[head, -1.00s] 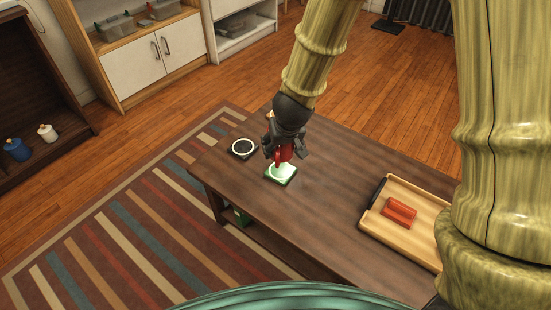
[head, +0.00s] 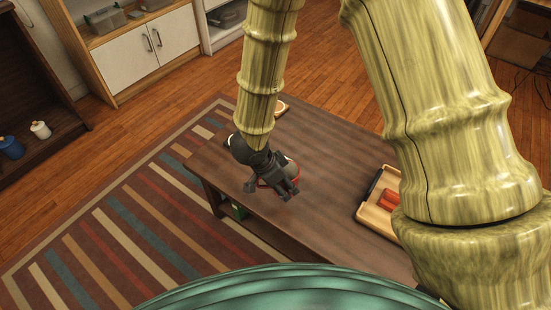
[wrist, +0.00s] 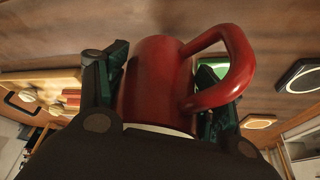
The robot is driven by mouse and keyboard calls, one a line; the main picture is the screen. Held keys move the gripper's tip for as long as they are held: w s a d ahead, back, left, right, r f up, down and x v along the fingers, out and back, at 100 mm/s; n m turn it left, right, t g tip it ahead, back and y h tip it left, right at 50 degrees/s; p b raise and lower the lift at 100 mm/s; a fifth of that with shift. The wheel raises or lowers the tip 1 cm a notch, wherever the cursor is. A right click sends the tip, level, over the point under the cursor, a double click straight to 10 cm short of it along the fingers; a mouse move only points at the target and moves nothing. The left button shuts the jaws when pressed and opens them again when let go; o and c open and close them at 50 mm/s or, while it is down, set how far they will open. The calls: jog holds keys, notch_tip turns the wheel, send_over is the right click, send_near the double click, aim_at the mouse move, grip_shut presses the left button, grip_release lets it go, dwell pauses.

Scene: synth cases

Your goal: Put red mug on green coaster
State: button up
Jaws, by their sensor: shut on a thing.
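My gripper (head: 285,192) is shut on the red mug (wrist: 155,80) over the table. In the wrist view the mug lies between the two fingers, with its handle (wrist: 240,65) to the right. In the head view only slivers of red show around the gripper. The green coaster (wrist: 214,66) shows partly in the wrist view, behind the mug and through the handle's opening. In the head view the gripper and arm hide it. I cannot tell whether the mug touches the coaster or the table.
The brown table (head: 320,215) is clear to the right of my gripper. A wooden tray (head: 378,219) with a red block (head: 389,201) stands at its right end. A black coaster with a pale ring (wrist: 300,76) and a wooden coaster (wrist: 258,121) lie nearby.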

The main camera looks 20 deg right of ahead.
jog(key=w, duration=0.4)
jog(key=w+d+f+b, duration=0.1)
jog(key=w, duration=0.4)
jog(key=w+d, duration=0.1)
jog(key=w, duration=0.4)
jog(key=shift+f+b, duration=0.2)
jog(key=shift+b, duration=0.15)
jog(key=shift+f+b, duration=0.8)
jog(key=shift+f, duration=0.95)
jog(key=o, duration=1.4)
jog(key=shift+o, duration=0.2)
jog(key=p+v, duration=0.4)
jog(key=v, duration=0.8)
jog(key=shift+s, duration=0.1)
